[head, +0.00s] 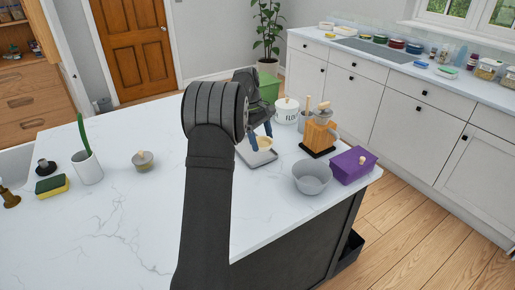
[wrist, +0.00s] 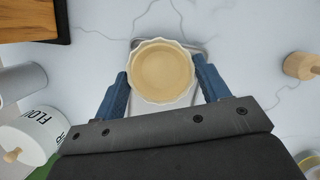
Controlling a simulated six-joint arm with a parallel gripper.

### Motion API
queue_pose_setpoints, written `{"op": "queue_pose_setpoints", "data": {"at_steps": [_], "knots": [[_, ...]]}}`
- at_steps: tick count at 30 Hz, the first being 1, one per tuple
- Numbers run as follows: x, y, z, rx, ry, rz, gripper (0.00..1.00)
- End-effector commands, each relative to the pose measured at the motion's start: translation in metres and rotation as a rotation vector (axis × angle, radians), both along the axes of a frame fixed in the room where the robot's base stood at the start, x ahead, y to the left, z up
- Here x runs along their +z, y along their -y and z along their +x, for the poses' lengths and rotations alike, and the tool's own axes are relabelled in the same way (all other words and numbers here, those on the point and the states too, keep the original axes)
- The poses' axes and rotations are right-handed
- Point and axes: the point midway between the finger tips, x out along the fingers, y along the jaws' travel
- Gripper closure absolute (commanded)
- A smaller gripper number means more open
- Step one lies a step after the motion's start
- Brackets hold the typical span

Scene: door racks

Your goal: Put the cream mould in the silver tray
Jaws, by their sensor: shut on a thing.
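The cream mould (head: 264,144) is a small fluted round dish. In the wrist view the mould (wrist: 162,72) sits between the two blue fingers of my gripper (wrist: 161,80), which is shut on it. In the head view my gripper (head: 261,137) points down at the mould, partly behind my dark arm. The silver tray (head: 262,162) lies flat on the white counter under the mould, its left part hidden by my arm. In the wrist view the tray's rim (wrist: 194,47) shows around the mould, mostly hidden. I cannot tell whether the mould touches the tray.
A flour canister (head: 287,111), a wooden block (head: 322,137), a grey bowl (head: 312,178) and a purple box (head: 352,165) stand to the right. The front-left counter is clear.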

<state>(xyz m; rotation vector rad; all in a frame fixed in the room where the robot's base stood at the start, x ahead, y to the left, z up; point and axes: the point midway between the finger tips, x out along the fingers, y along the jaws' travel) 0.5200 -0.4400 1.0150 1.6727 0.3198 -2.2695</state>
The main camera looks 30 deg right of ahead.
Motion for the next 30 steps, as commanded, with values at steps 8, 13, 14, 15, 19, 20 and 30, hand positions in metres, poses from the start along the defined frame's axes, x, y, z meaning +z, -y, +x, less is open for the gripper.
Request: {"op": "queue_pose_setpoints", "data": {"at_steps": [8, 13, 14, 15, 19, 20, 30], "knots": [[-0.015, -0.006, 0.017, 0.000, 0.000, 0.000, 0.60], [-0.039, -0.006, 0.016, -0.001, -0.002, 0.001, 0.60], [-0.043, -0.006, 0.016, 0.000, -0.001, 0.001, 0.60], [-0.048, -0.006, 0.016, 0.000, 0.000, 0.001, 0.60], [-0.050, -0.006, 0.016, 0.000, 0.001, -0.001, 0.60], [-0.050, -0.006, 0.016, 0.000, 0.001, -0.001, 0.60], [-0.053, -0.006, 0.016, 0.000, 0.001, 0.000, 0.23]]}}
